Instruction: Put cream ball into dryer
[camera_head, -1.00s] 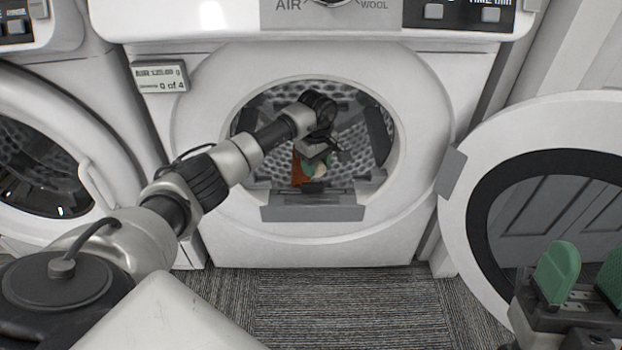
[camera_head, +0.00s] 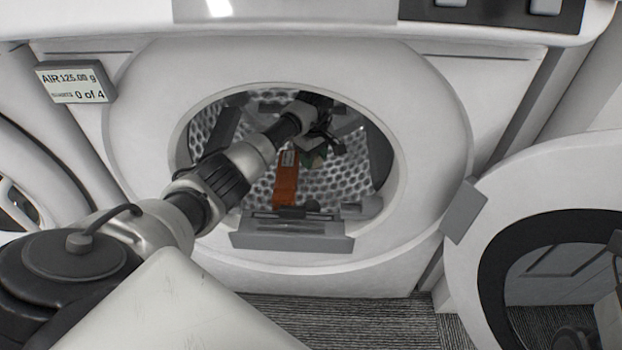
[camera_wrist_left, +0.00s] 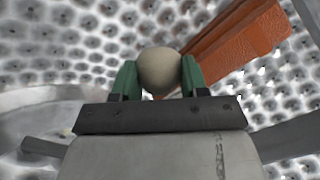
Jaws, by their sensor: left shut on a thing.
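The cream ball (camera_wrist_left: 160,70) is held between the green fingers of my left gripper (camera_wrist_left: 158,78) in the left wrist view. In the head view my left gripper (camera_head: 313,156) is inside the drum of the open dryer (camera_head: 440,130), and the ball is mostly hidden there behind the wrist. The perforated metal drum (camera_head: 345,180) surrounds the gripper. My right gripper is not clearly seen in the head view now.
An orange-brown bar-like thing (camera_head: 286,180) is inside the drum beside my left gripper; it also shows in the wrist view (camera_wrist_left: 235,45). The dryer door (camera_head: 470,180) stands open at the right. A small display (camera_head: 75,82) reads "0 of 4".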

